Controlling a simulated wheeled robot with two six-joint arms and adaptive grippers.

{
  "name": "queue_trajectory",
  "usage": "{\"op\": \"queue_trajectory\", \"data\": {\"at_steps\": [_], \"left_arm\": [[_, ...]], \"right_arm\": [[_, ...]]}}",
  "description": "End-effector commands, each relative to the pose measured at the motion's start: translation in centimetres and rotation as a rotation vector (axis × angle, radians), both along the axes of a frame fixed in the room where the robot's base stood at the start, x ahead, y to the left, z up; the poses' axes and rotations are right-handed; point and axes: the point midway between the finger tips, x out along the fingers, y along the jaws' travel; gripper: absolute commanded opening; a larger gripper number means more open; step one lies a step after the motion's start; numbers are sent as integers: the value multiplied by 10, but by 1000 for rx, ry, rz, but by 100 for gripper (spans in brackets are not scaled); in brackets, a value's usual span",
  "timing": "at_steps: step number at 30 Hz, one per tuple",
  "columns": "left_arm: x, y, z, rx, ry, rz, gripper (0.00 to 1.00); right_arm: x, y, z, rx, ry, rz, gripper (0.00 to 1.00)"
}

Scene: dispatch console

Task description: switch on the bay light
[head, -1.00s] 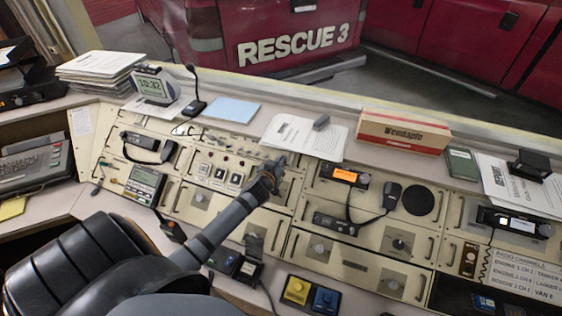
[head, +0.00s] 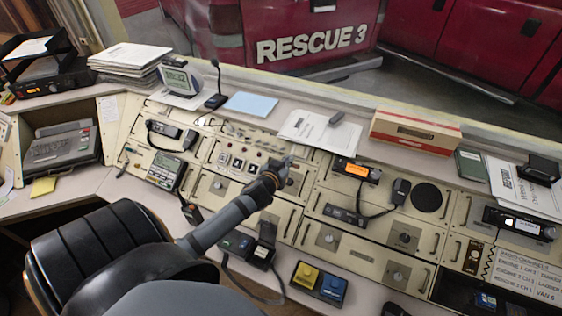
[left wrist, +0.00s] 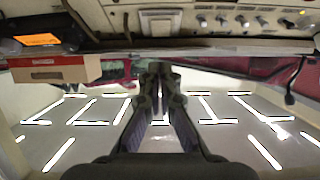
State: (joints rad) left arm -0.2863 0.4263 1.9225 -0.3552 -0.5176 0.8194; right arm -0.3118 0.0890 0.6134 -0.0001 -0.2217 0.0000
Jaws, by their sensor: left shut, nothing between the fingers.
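The cream console panel (head: 212,151) carries a row of small toggles and knobs (head: 250,139) along its top and several square buttons (head: 238,163) below. Which control belongs to the bay light is too small to read. My left gripper (head: 288,163) is shut and empty, over the right end of this panel; contact cannot be told. My arm and gripper hide part of the panel. In the left wrist view the picture is upside down: the shut fingers (left wrist: 160,72) point away from me, and the knobs (left wrist: 240,20) show at the top right. My right gripper is not in view.
A radio with an orange screen (head: 354,169) and its handset (head: 400,192) sit right of my gripper. A cardboard box (head: 415,131), papers (head: 320,132) and a desk microphone (head: 215,100) stand on the ledge behind. A yellow and blue button box (head: 319,282) lies in front.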

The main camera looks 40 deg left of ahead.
Motion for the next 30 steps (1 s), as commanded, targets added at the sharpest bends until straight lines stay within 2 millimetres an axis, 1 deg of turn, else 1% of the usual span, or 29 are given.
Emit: {"op": "queue_trajectory", "data": {"at_steps": [1, 3, 6, 9, 11, 13, 18, 21, 26, 30], "left_arm": [[-10, -2, -3, 4, 2, -3, 0], [-22, -5, -2, 2, 1, -3, 0], [-34, -7, 0, 3, 2, -1, 0], [-40, -9, 2, 1, 0, 0, 0], [-42, -10, 3, 1, 0, 0, 0], [-42, -10, 4, 0, -1, 0, 0], [-42, -10, 4, 0, -1, 0, 0], [-42, -10, 4, 0, -1, 0, 0], [-42, -10, 4, 0, -1, 0, 0], [-42, -10, 3, -1, 0, 1, 0]], "right_arm": [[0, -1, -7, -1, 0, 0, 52], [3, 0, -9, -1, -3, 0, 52], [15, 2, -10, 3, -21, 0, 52], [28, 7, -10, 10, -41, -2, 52], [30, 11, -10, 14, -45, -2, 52], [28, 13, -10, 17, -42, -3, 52], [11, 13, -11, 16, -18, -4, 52], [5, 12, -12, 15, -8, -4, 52], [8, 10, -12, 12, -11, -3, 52], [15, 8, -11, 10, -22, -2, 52]]}}
